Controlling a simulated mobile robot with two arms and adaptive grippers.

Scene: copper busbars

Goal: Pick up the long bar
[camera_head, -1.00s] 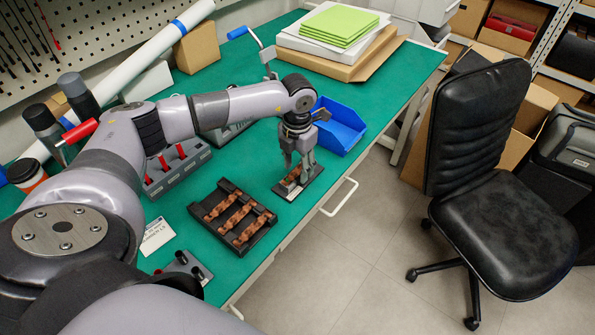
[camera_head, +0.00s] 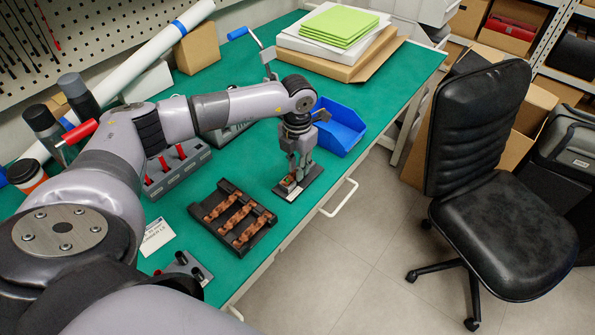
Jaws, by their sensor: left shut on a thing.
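My left gripper (camera_head: 293,179) points down over a small dark plate (camera_head: 310,184) near the table's front edge. It is shut on a copper bar, which the fingers mostly hide; its length and whether it touches the plate cannot be told. A black tray (camera_head: 264,236) lies to the left of the plate and holds copper bars (camera_head: 236,217) side by side in its slots. My right gripper is not in view.
A blue bin (camera_head: 342,128) stands behind the gripper. A grey holder with red handles (camera_head: 180,170) and a white label card (camera_head: 157,237) are left of the tray. Green sheets on boxes (camera_head: 340,25) are at the back.

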